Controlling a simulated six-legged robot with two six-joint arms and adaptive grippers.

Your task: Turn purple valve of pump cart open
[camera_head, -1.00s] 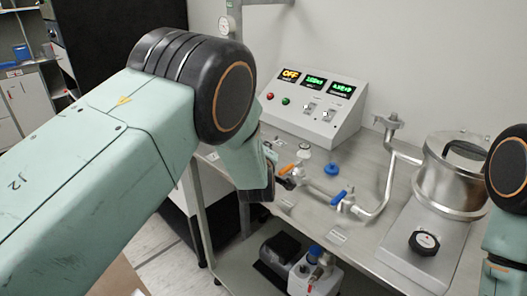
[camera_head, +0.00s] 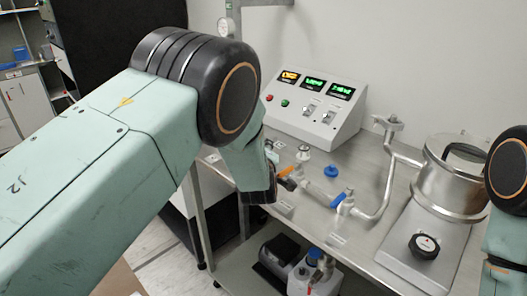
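I cannot make out a purple valve in this view. On the steel table, a pipe line carries an orange valve handle (camera_head: 284,171) and a blue valve handle (camera_head: 338,200). A round blue knob (camera_head: 331,171) stands behind the line. My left gripper (camera_head: 287,183) shows only in small part past my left arm, with dark finger parts close to the orange handle. Whether it touches the handle, and how far it is open, I cannot tell. My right arm shows at the right edge; its gripper is out of view.
A control box (camera_head: 315,108) with three lit displays stands at the back of the table (camera_head: 372,245). A steel chamber (camera_head: 452,178) with a black knob (camera_head: 424,245) stands at right. A pump (camera_head: 316,275) sits below the table. My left arm blocks much of the left.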

